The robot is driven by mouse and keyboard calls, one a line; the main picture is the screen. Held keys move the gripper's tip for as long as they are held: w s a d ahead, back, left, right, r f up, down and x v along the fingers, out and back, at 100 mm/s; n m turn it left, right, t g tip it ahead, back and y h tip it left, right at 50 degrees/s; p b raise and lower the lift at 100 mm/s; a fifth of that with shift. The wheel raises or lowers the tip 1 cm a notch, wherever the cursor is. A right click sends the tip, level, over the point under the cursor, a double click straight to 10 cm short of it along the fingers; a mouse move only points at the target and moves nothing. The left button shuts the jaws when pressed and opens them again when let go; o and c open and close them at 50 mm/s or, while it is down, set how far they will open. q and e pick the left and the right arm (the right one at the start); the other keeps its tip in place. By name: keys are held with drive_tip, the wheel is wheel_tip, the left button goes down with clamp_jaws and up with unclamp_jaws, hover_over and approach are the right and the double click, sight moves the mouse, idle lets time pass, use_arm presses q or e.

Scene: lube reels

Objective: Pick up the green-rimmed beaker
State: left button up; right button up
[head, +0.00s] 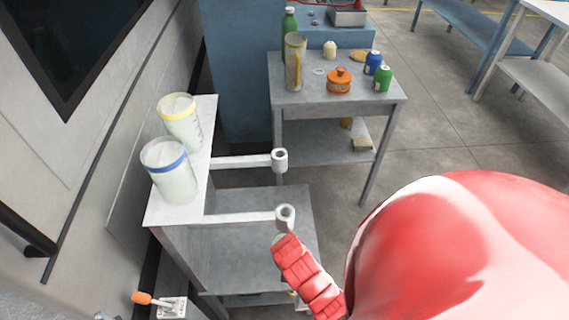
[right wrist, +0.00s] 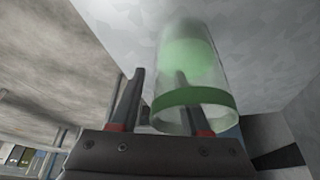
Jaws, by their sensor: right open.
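The green-rimmed beaker (right wrist: 196,97) shows in the right wrist view, a clear cylinder with a green band and pale green contents. My right gripper (right wrist: 160,75) is open there. Its left finger is to the left of the beaker, and its right finger overlaps the beaker's picture. I cannot tell whether that finger is inside, in front of or behind the clear wall. In the head view I do not see the green-rimmed beaker or the right gripper's fingers. My left gripper is not in view.
A blue-rimmed beaker (head: 169,170) and a yellow-rimmed beaker (head: 180,121) stand on a pale shelf (head: 205,110). Two white bars with ring ends (head: 285,216) jut over a lower grey surface (head: 270,253). A grey table (head: 300,97) behind holds bottles and an orange pot (head: 339,81).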

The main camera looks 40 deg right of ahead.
drive_tip(key=shift+x, duration=0.8)
clamp_jaws()
idle(0.8)
